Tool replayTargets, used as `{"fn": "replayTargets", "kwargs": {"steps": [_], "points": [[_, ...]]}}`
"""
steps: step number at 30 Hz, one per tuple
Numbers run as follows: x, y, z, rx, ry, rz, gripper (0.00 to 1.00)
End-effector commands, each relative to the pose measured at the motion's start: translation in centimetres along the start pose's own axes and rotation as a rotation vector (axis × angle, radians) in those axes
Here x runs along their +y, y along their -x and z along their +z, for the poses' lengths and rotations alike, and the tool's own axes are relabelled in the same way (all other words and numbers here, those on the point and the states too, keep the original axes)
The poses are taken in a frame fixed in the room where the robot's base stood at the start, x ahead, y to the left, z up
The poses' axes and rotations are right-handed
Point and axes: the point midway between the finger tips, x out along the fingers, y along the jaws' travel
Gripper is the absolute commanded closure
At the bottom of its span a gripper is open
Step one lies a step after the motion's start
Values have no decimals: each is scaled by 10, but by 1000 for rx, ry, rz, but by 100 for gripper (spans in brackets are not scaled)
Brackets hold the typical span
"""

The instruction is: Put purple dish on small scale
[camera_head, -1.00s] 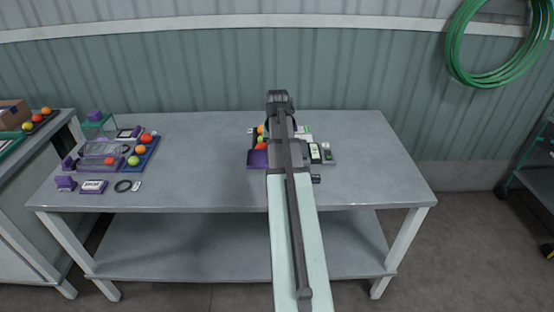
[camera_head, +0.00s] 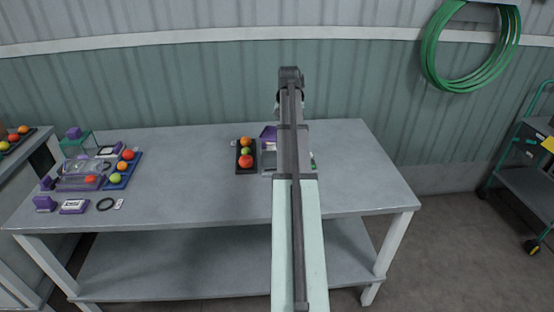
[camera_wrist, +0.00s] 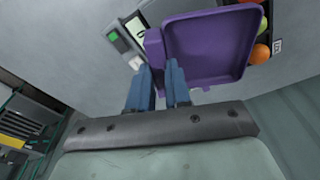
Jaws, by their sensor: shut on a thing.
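The purple dish (camera_wrist: 208,42) is a shallow square tray, empty inside, and fills the upper middle of the wrist view. My gripper (camera_wrist: 158,65) has its blue fingers shut on the dish's near-left edge. In the head view the dish (camera_head: 268,132) shows just left of my arm, apparently raised over the table; my gripper is hidden there behind the arm. A device with a pale display (camera_wrist: 135,28), perhaps the small scale, lies beyond the fingers, partly covered by the dish. I cannot tell its full shape.
At the table's left are a blue tray (camera_head: 113,186) of tomatoes, a purple block (camera_head: 45,202), a black ring (camera_head: 106,204) and a small label box (camera_head: 74,206). The table (camera_head: 190,180) between is clear.

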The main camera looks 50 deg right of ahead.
Motion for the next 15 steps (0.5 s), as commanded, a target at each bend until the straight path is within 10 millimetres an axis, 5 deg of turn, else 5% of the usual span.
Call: {"fn": "replayTargets", "kwargs": {"steps": [5, 15], "points": [[0, -8, 3, -3, -37, 1, 100], [0, -56, 10, -3, -37, 0, 100]]}}
